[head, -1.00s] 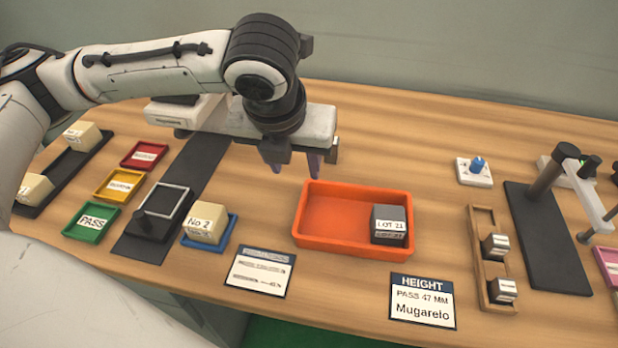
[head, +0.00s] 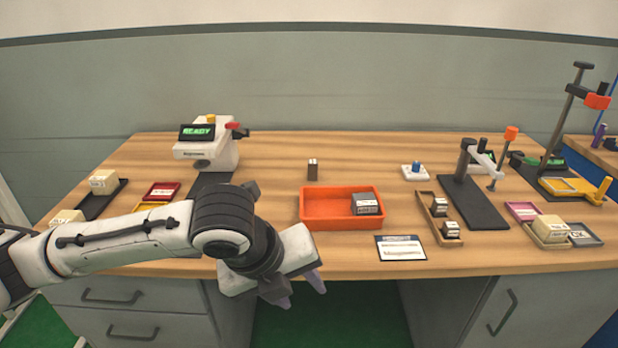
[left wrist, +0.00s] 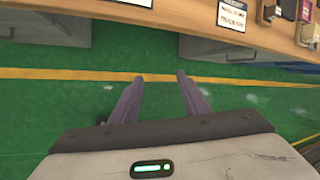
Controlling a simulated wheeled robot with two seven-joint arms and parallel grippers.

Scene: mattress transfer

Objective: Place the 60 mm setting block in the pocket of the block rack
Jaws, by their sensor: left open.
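A small dark upright block (head: 312,171) with a pale top stands on the table behind the orange bin; its label is unreadable, so I cannot tell whether it is the 60 mm setting block. The wooden block rack (head: 427,199) lies right of the bin. It holds two small labelled blocks, one in the middle (head: 439,207) and one at the near end (head: 451,230); its far end looks empty. My left gripper (head: 302,294) is open and empty, low in front of the table edge, away from these. Its spread fingers show over green floor in the left wrist view (left wrist: 160,76).
The orange bin (head: 325,222) holds a grey lot block (head: 366,204). A black-based stand (head: 476,212) is right of the rack. A scale-like READY machine (head: 207,152) is at back left. The table between machine and bin is clear.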

